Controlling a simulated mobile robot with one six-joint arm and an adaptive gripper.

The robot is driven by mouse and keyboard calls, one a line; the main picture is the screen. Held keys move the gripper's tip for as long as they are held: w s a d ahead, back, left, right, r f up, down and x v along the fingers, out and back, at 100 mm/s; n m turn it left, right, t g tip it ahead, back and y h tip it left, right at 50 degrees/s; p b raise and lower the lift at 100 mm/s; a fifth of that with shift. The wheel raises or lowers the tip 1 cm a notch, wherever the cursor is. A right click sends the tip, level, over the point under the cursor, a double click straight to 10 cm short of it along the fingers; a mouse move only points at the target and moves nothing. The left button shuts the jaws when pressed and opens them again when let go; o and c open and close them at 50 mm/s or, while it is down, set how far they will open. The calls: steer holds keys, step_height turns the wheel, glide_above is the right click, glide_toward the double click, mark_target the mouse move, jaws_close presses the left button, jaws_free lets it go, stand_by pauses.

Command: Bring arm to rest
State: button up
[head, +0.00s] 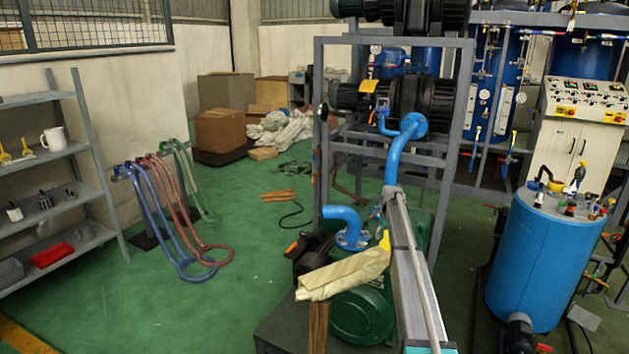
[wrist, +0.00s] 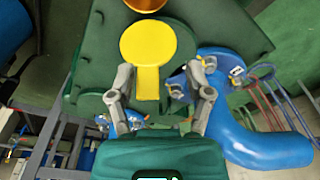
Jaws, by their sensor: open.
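My gripper (wrist: 158,78) shows in the wrist view with its two grey fingers spread apart. It is open, and nothing is held. A yellow disc with a straight tab (wrist: 160,42) lies beyond it, and the tab appears between the fingers. No finger is clearly touching it; the depth gap is hard to judge. Behind the disc is a dark green surface (wrist: 225,30). A blue curved pipe with a flange (wrist: 250,145) is to the right of the fingers. In the head view I cannot make out my gripper clearly.
A grey frame (head: 462,130) stands behind. A blue tank (head: 545,265) is at right, shelves (head: 45,150) and hanging hoses (head: 160,225) at left. Green floor (head: 240,280) is clear between.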

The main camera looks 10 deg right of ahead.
steer(key=s+a+r+p, duration=0.1)
steer(key=s+a, duration=0.7)
steer(key=s, duration=0.8)
steer(key=s+a+r+p, duration=0.1)
steer(key=s+a, duration=0.7)
steer(key=s, duration=0.9)
steer(key=s+a+r+g+p, duration=0.1)
steer(key=s+a, duration=0.6)
steer(key=s, duration=1)
steer(key=shift+s+a+m, duration=0.2)
steer(key=shift+a+m, duration=0.1)
steer(key=shift+a, duration=0.1)
steer(key=shift+r, duration=0.1)
steer(key=shift+a, duration=0.1)
steer(key=shift+c, duration=0.6)
